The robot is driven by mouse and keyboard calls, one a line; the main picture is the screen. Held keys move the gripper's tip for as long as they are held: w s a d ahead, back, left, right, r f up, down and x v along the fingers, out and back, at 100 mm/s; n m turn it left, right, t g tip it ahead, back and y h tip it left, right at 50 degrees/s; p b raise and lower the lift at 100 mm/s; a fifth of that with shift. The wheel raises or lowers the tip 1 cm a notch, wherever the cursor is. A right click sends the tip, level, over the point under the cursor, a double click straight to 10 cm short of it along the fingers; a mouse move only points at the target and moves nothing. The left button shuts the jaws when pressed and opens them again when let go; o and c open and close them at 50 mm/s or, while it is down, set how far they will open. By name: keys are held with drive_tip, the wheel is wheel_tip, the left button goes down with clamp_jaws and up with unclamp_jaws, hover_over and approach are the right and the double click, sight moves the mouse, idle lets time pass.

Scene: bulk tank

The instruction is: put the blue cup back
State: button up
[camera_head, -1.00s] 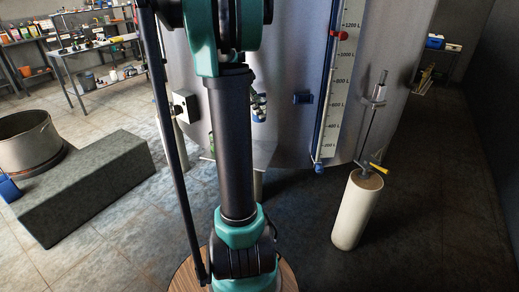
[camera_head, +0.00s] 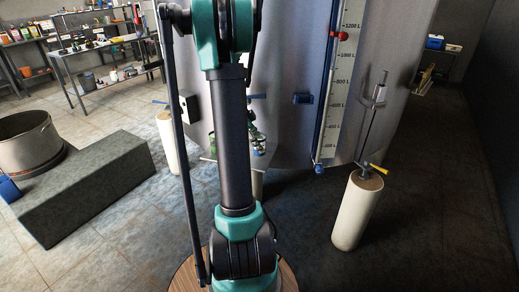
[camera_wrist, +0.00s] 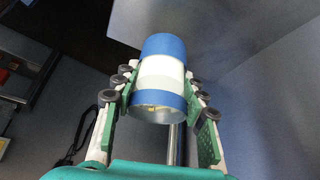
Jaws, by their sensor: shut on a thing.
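The blue cup (camera_wrist: 160,50) shows in the wrist view, with blue bands at both ends and a pale white middle. My gripper (camera_wrist: 160,82) is shut on it, with green and white fingers on its two sides. The cup's near end is greyish and round. A pale rod shows below and behind it. In the head view, my arm covers most of the gripper; green parts of it (camera_head: 257,145) show just right of the arm, before the tank. I cannot make out the cup there.
A white post (camera_head: 357,210) with a rod stands at right, another (camera_head: 172,142) at left. A stone block (camera_head: 85,185) and pot (camera_head: 28,140) are farther left.

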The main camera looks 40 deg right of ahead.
drive_tip(key=shift+f, duration=1.3)
drive_tip(key=shift+f, duration=0.15)
drive_tip(key=o, duration=1.3)
drive_tip(key=shift+o, duration=0.2)
drive_tip(key=v, duration=1.2)
drive_tip(key=s+a+f+n+t+y, duration=0.1)
drive_tip(key=s+a+f+n+t, duration=0.1)
drive_tip(key=s+a+n, duration=0.3)
drive_tip(key=s+a+f+n+t+y, duration=0.2)
drive_tip(key=s+a+f+n, duration=0.3)
drive_tip(key=a+n, duration=0.7)
drive_tip(key=s+a+f+n+t+y, duration=0.1)
drive_tip(key=s+a+f+n+t, duration=0.2)
drive_tip(key=s+a+n, duration=0.2)
drive_tip(key=a+n, duration=0.3)
drive_tip(key=a, duration=0.3)
drive_tip(key=shift+a+f+t+y, duration=0.15)
drive_tip(key=shift+f+t+y, duration=0.05)
drive_tip(key=shift+t+y, duration=0.2)
